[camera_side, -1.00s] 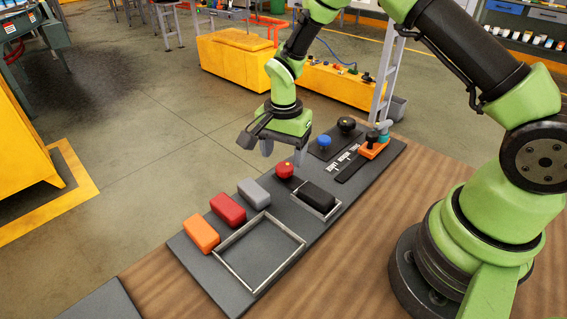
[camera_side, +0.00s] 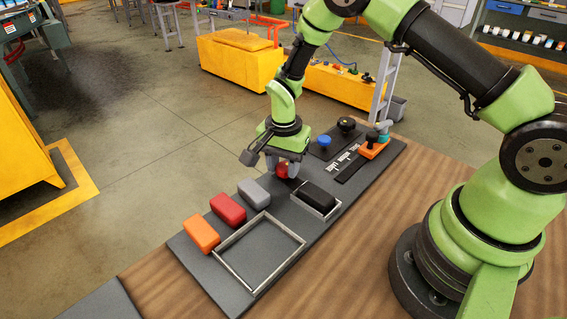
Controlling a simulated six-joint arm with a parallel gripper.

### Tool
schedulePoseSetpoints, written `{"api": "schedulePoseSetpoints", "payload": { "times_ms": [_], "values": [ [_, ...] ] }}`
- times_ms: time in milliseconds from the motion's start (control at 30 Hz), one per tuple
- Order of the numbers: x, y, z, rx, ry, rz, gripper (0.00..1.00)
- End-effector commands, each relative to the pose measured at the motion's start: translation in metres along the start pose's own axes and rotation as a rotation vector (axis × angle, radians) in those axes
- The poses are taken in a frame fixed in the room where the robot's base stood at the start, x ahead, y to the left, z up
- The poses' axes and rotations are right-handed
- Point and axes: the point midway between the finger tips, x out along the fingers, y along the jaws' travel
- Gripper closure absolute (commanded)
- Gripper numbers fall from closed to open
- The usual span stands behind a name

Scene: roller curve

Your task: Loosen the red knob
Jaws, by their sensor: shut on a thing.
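The red knob (camera_side: 282,170) stands on the dark grey board (camera_side: 224,272), behind the black block. My gripper (camera_side: 283,171) is lowered over it, with its fingers around the knob's sides. The gripper is shut on the red knob. The fingers hide part of the knob, and I cannot tell how far it is turned.
A black block (camera_side: 318,194) sits in a small frame beside the knob. Grey (camera_side: 254,192), red (camera_side: 228,208) and orange (camera_side: 202,234) blocks stand left of an empty square frame (camera_side: 293,235). A blue knob (camera_side: 324,142), a black knob (camera_side: 346,125) and an orange-based fixture (camera_side: 374,149) stand behind.

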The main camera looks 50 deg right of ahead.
Motion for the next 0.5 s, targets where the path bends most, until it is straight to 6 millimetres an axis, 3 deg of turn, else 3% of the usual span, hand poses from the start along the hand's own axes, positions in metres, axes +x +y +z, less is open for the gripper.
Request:
{"api": "schedulePoseSetpoints", "payload": {
  "times_ms": [267,500],
  "values": [
    [0.0,0.0006,0.0001,-0.089,0.0,0.0,0.86],
    [0.0002,0.0017,0.0001,-0.275,-0.001,0.001,0.86]
  ]
}}
